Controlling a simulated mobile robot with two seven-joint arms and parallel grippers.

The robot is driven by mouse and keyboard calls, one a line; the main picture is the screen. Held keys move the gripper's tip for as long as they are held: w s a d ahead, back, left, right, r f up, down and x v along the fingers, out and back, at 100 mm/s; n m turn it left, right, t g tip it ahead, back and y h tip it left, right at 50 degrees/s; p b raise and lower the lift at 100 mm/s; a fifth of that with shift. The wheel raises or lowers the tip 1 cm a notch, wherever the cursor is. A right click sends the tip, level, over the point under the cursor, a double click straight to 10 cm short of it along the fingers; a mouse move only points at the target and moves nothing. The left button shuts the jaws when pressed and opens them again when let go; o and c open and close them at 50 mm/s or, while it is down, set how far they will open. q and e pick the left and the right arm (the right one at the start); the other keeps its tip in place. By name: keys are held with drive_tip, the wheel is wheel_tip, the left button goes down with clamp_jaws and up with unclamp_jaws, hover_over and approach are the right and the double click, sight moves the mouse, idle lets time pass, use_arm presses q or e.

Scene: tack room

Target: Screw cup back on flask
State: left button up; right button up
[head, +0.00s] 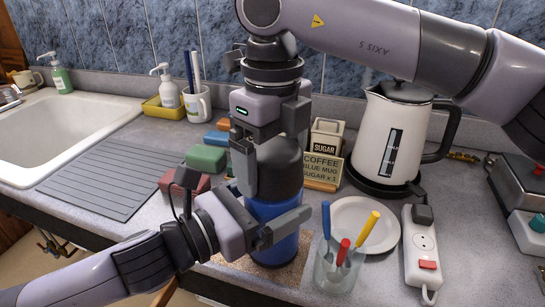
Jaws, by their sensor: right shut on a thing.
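The flask (275,251) stands upright on a brown speckled mat (292,271), its body blue. A dark grey cup (280,163) sits over its top; whether the thread is engaged cannot be seen. My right gripper (272,168) comes down from above and is shut on the cup, one finger at its left side and the other partly hidden at its right. My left gripper (283,222) comes in from the left at the flask's body. One finger crosses the flask's front; the other is hidden, so its grip is unclear.
A glass with coloured-handled utensils (337,268) and a white plate (366,224) stand close right. Behind are a coffee sign (322,170), sugar box (327,133) and kettle (390,135). A power strip (420,250) is farther right. Coloured blocks (206,158) lie left, beside the drainboard (95,178).

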drive_tip(key=m, duration=1.4)
drive_tip(key=shift+d+m, duration=0.1)
drive_tip(key=shift+m, duration=0.2)
drive_tip(key=m, duration=0.4)
drive_tip(key=shift+m, duration=0.4)
drive_tip(key=m, duration=0.7)
drive_tip(key=shift+m, duration=0.4)
drive_tip(key=m, duration=0.3)
